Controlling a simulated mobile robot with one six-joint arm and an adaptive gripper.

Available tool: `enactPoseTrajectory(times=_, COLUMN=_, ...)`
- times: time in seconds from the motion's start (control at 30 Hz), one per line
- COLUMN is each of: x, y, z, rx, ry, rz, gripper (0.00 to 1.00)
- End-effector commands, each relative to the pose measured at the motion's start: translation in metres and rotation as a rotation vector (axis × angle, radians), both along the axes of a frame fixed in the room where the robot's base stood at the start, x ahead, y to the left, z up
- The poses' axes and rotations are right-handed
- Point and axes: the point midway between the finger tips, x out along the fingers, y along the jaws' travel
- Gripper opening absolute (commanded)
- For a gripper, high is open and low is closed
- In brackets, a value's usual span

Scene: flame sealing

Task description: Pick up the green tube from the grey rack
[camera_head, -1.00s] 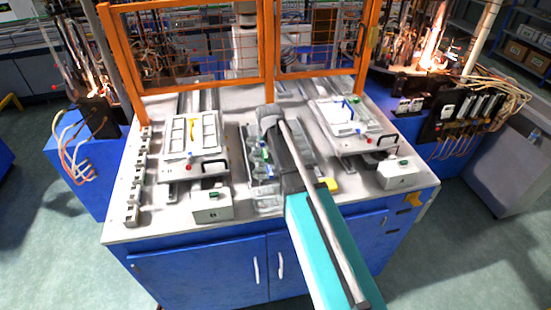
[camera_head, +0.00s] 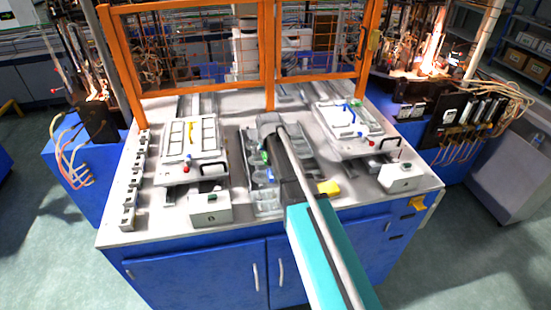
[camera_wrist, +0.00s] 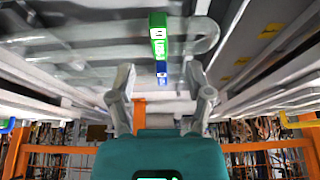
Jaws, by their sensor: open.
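The green tube (camera_wrist: 158,36) shows in the wrist view at top centre, with a pale label on it. A blue piece (camera_wrist: 162,73) lies in line just below it. My gripper (camera_wrist: 161,80) is open and empty, its two fingers apart on either side of the blue piece, with the green tube beyond the fingertips. In the head view, small green pieces (camera_head: 265,157) show beside my arm in the grey rack (camera_head: 249,146) at the table's middle. My arm covers much of that rack, and my fingertips are hidden there.
White trays stand on the left (camera_head: 192,137) and right (camera_head: 345,117) of the rack. White boxes sit at the front left (camera_head: 210,209) and front right (camera_head: 400,177). A yellow block (camera_head: 328,188) lies right of my arm. An orange mesh fence (camera_head: 195,45) closes the back.

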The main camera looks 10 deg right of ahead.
Motion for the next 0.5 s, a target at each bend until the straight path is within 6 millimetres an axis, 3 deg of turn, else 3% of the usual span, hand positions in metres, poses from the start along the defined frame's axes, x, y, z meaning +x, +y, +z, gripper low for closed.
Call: enactPoseTrajectory(times=0.5, x=0.015, y=-0.001, z=-0.034, rx=0.0, ry=0.0, rz=-0.001, gripper=0.66)
